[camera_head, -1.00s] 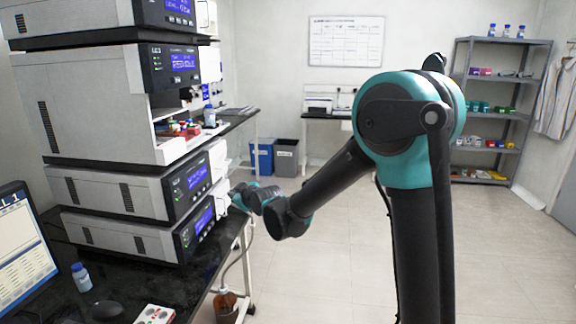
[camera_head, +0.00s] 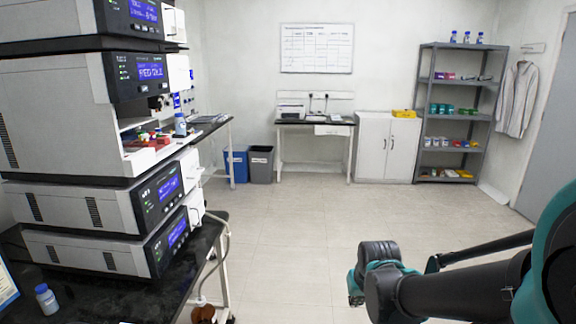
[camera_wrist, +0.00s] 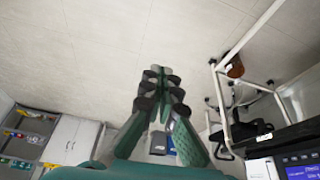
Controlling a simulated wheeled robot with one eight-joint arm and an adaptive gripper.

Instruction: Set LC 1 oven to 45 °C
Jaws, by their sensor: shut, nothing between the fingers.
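A stack of instrument modules stands on the black bench at left in the head view. The upper module (camera_head: 60,100) has a lit blue display (camera_head: 151,71) and an open bay below it. Two lower modules (camera_head: 75,208) (camera_head: 90,250) also have lit blue displays. Labels are too small to tell which one is the LC 1 oven. My gripper (camera_wrist: 160,72) is shut and empty in the wrist view, over open floor, apart from the stack. A module display (camera_wrist: 302,171) shows at that view's lower right corner. In the head view my arm reaches in from the lower right.
A small blue-capped bottle (camera_head: 47,300) stands on the black bench (camera_head: 190,270). Blue and grey bins (camera_head: 261,163), a white cabinet (camera_head: 386,148) and a shelf rack (camera_head: 455,115) stand at the back. The middle floor is clear.

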